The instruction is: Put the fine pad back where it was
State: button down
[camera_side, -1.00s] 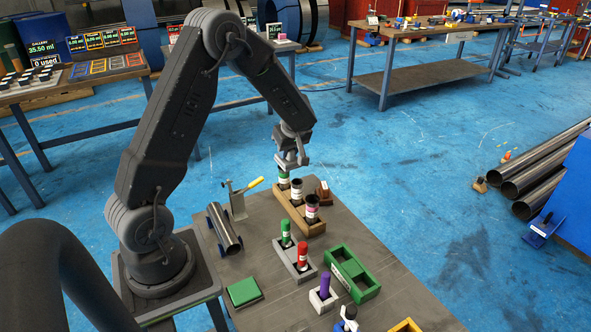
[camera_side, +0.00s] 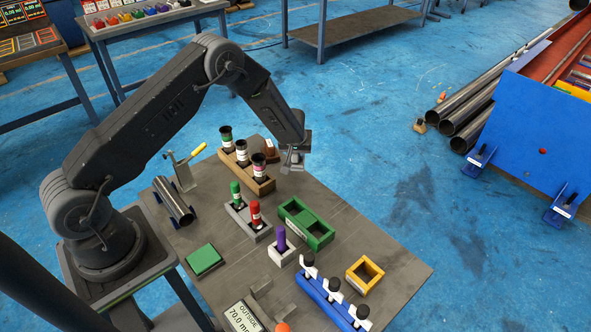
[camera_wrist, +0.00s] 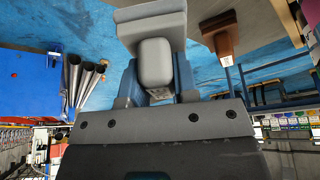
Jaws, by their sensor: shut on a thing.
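My gripper (camera_side: 294,158) is at the far right edge of the bench, above the surface and right of a small brown block (camera_side: 270,148). In the wrist view the gripper (camera_wrist: 157,85) is shut on a pale grey rounded block (camera_wrist: 155,60), which may be the fine pad; no label on it is readable. The green two-compartment tray (camera_side: 320,239) stands mid-bench, nearer the camera than my gripper. I cannot tell for sure which place belongs to the pad.
A wooden rack (camera_side: 265,187) with dark-topped containers stands left of my gripper. A grey holder (camera_side: 262,233) carries green and red tubes. A purple piece (camera_side: 281,237), a yellow frame (camera_side: 364,275) and a blue rack (camera_side: 322,296) are nearer. The bench's right side is mostly bare.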

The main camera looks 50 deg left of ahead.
aim_at(296, 166)
jog(key=shift+f, duration=3.05)
jog(key=shift+f, duration=0.2)
jog(key=c, duration=0.9)
grip_release()
